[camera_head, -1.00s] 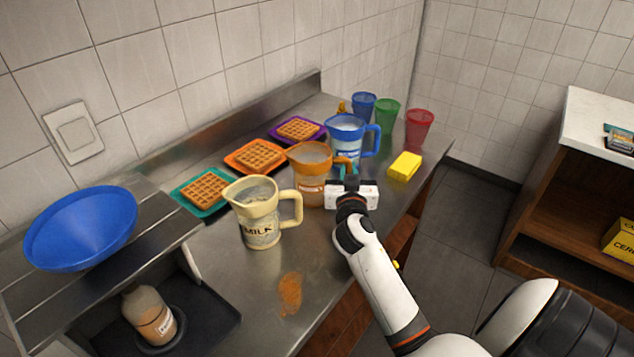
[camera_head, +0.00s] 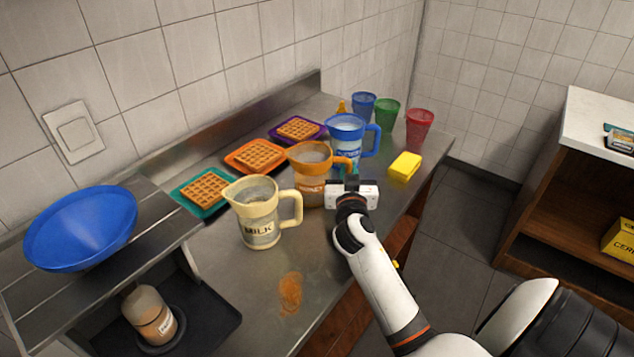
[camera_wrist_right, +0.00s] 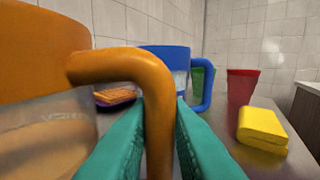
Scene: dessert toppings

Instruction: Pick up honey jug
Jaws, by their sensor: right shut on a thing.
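My right gripper (camera_head: 350,174) is at the jug's right side. In the right wrist view its teal fingers (camera_wrist_right: 159,125) are on both sides of the handle's vertical part, shut on it. The jug's base appears to be on the counter. My left gripper is not in view.
The milk jug (camera_head: 258,218) stands close at left, the blue jug (camera_head: 346,140) close behind. A yellow sponge (camera_head: 404,166) lies to the right. Waffles on coloured plates (camera_head: 203,213) line the wall side. A brown spill (camera_head: 290,292) marks the front counter.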

